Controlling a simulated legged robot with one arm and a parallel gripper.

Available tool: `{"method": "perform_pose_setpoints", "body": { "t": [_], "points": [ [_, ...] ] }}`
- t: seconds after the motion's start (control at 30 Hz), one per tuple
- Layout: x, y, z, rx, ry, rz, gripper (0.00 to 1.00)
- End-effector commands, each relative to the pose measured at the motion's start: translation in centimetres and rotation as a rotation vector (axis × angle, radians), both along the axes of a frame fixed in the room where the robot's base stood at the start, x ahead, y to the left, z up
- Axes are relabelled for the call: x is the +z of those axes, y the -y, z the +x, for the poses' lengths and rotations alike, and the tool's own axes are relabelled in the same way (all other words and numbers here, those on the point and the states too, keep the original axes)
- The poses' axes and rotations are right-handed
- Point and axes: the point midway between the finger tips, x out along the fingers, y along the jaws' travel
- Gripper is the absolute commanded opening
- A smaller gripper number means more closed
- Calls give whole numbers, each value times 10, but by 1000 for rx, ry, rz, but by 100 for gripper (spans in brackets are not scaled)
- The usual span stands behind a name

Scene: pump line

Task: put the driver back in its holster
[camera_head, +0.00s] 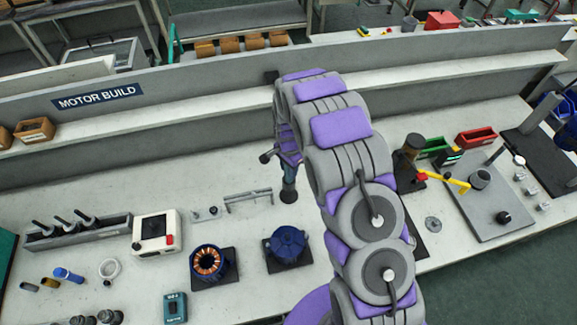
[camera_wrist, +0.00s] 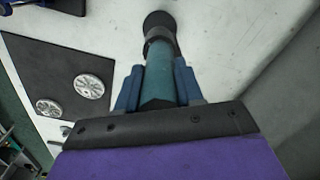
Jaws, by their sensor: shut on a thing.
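The driver (camera_wrist: 158,88) is a teal cylinder held between the two blue fingers of my gripper (camera_wrist: 157,76) in the wrist view. It points away from the wrist toward a grey collar and a dark round piece (camera_wrist: 159,20) at the top. In the head view the driver (camera_head: 289,173) shows as a narrow teal piece beside my arm, roughly upright, above a dark round piece (camera_head: 289,196) at the bench. I cannot tell whether that dark piece is the holster or part of the driver, or whether they touch. My arm hides most of my gripper in the head view.
Left of the driver stand a blue motor (camera_head: 287,243), an open motor housing with copper windings (camera_head: 208,262) and a white box (camera_head: 156,233). A low grey rail (camera_head: 248,196) lies close by. A back wall (camera_head: 200,118) runs behind. A yellow-handled fixture (camera_head: 445,180) stands right of my arm.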

Motion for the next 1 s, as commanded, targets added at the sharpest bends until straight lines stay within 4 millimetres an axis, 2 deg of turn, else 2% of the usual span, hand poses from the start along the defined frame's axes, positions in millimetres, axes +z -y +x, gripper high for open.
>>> {"method": "perform_pose_setpoints", "body": {
  "t": [1.0],
  "points": [
    [-28, 0, -1, 0, -2, -1, 0]
  ]
}}
